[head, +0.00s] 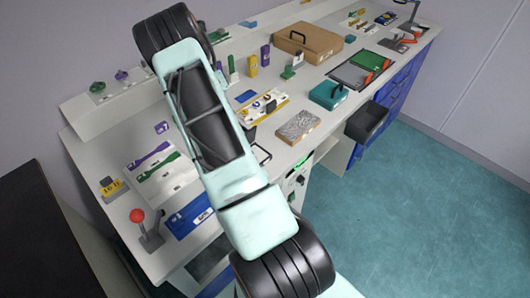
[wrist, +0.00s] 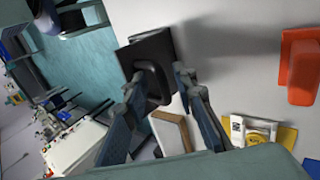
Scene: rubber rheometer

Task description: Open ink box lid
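A black panel with a loop handle (wrist: 150,62) shows in the wrist view; it looks like the ink box lid, but I cannot be sure. My gripper (wrist: 158,82) has its two fingers spread, with the loop handle seen between the fingertips. I cannot tell whether either finger touches it. A pale box with a brown edge (wrist: 172,132) shows below, between the fingers. In the head view my arm crosses the bench and hides my gripper. A black handle-like edge (head: 263,153) shows just right of my arm.
The white bench carries a speckled block (head: 298,126), a teal case (head: 328,95), a brown case (head: 307,43), a blue box (head: 190,217) and a red-knobbed lever (head: 138,216). An open dark drawer (head: 367,122) juts from the front. The wrist view shows an orange part (wrist: 302,68) at right.

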